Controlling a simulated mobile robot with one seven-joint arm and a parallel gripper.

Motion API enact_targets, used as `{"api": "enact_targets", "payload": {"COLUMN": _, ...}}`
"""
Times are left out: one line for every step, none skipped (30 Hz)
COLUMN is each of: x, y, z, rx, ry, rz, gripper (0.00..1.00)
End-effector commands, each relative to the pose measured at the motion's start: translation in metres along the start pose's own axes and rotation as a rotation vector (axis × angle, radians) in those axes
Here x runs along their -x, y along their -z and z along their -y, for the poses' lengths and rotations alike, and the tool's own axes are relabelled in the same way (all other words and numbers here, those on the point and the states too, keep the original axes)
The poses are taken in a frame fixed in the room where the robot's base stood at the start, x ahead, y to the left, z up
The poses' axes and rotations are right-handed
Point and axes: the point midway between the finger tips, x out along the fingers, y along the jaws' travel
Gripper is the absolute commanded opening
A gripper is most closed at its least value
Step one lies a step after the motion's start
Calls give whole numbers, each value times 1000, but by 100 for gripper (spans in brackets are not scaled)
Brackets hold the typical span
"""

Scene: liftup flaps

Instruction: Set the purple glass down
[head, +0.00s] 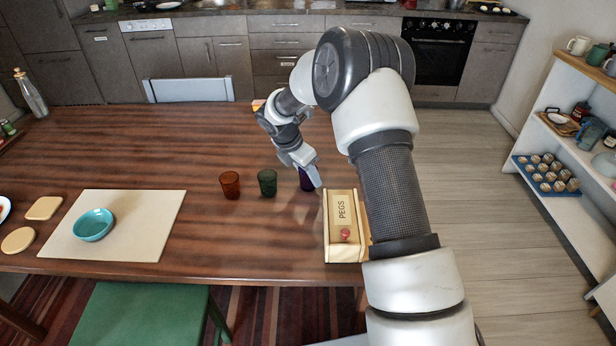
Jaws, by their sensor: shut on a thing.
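The purple glass (305,182) is dark and mostly hidden behind my gripper in the head view. It is at the right of the wooden table (190,150), in line with the other glasses. My gripper (311,180) is shut on the purple glass. I cannot tell whether the glass touches the table or hangs just above it. A green glass (267,183) and an amber glass (230,185) stand upright to its left, apart from it.
A wooden box marked PEGS (341,210) with a red knob stands close to the right of my gripper, near the table's right edge. A cream mat (150,225) with a teal bowl (93,225) lies at the left. The table behind the glasses is mostly clear.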

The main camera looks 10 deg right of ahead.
Motion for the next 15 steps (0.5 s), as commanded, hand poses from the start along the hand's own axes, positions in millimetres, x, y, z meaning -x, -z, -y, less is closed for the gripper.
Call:
{"api": "enact_targets", "payload": {"x": 8, "y": -4, "z": -1, "rx": -1, "ry": -3, "rz": 2, "gripper": 18}}
{"api": "enact_targets", "payload": {"x": 12, "y": -6, "z": -1, "rx": -1, "ry": -4, "rz": 2, "gripper": 18}}
{"api": "enact_targets", "payload": {"x": 19, "y": -9, "z": -1, "rx": -1, "ry": -4, "rz": 2, "gripper": 18}}
{"api": "enact_targets", "payload": {"x": 25, "y": -11, "z": -1, "rx": -1, "ry": -4, "rz": 3, "gripper": 18}}
{"api": "enact_targets", "payload": {"x": 31, "y": -14, "z": -1, "rx": -3, "ry": -4, "rz": 3, "gripper": 18}}
{"api": "enact_targets", "payload": {"x": 39, "y": -17, "z": -1, "rx": -3, "ry": -4, "rz": 2, "gripper": 18}}
{"api": "enact_targets", "payload": {"x": 44, "y": -19, "z": -1, "rx": -2, "ry": -4, "rz": 2, "gripper": 18}}
{"api": "enact_targets", "payload": {"x": 50, "y": -22, "z": -1, "rx": -2, "ry": -4, "rz": 2, "gripper": 18}}
{"api": "enact_targets", "payload": {"x": 58, "y": -25, "z": -1, "rx": -2, "ry": -4, "rz": 3, "gripper": 18}}
{"api": "enact_targets", "payload": {"x": 62, "y": -27, "z": -1, "rx": -2, "ry": -3, "rz": 2, "gripper": 18}}
{"api": "enact_targets", "payload": {"x": 67, "y": -28, "z": -1, "rx": -1, "ry": -3, "rz": 1, "gripper": 18}}
{"api": "enact_targets", "payload": {"x": 73, "y": -31, "z": -1, "rx": -1, "ry": -3, "rz": 1, "gripper": 18}}
{"api": "enact_targets", "payload": {"x": 77, "y": -32, "z": -1, "rx": -1, "ry": -3, "rz": 1, "gripper": 18}}
{"api": "enact_targets", "payload": {"x": 80, "y": -34, "z": -1, "rx": -1, "ry": -2, "rz": 1, "gripper": 18}}
{"api": "enact_targets", "payload": {"x": 83, "y": -35, "z": -1, "rx": -1, "ry": -2, "rz": 1, "gripper": 18}}
